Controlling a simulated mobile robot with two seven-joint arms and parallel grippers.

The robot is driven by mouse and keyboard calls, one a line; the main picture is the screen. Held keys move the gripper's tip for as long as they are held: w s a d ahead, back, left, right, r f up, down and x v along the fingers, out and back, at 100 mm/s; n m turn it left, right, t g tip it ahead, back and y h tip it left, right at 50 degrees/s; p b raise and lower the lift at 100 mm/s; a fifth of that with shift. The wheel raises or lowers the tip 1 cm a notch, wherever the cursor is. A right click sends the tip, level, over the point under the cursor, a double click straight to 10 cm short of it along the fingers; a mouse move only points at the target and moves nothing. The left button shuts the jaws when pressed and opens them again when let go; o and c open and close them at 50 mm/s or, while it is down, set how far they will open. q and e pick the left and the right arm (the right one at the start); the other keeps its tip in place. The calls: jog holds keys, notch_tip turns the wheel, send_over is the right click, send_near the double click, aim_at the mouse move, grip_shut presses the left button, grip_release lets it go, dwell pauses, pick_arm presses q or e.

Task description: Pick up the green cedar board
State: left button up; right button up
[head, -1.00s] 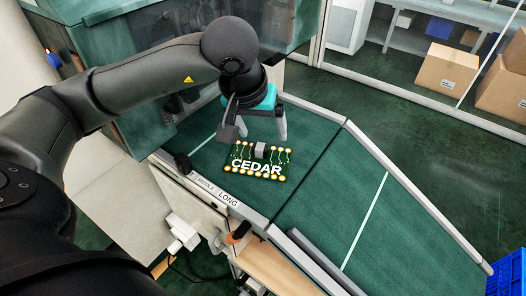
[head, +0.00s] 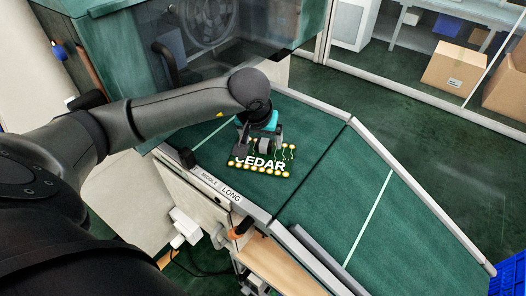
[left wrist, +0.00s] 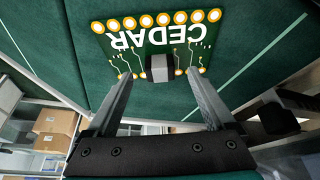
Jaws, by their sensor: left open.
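The green cedar board (head: 269,165) lies flat on the green conveyor surface, with white CEDAR lettering and a row of gold pads along its near edge. It also shows in the left wrist view (left wrist: 179,34), with a grey block-shaped part (left wrist: 159,68) at its edge. My left gripper (head: 259,150) is over the far part of the board and covers some of the lettering. In the left wrist view its two fingers (left wrist: 163,97) are spread apart, one on each side of the grey part. I cannot tell whether they touch it. My right gripper is not in view.
The conveyor (head: 335,195) has raised metal rails and runs to the lower right, with free room there. A machine with a clear cover (head: 215,40) stands behind the arm. A blue crate (head: 508,276) is at the lower right, and cardboard boxes (head: 454,70) sit at the back.

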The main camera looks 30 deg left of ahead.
aim_at(263, 144)
pick_arm(q)
jog(key=shift+x, duration=1.65)
jog(key=shift+r, duration=0.1)
grip_shut()
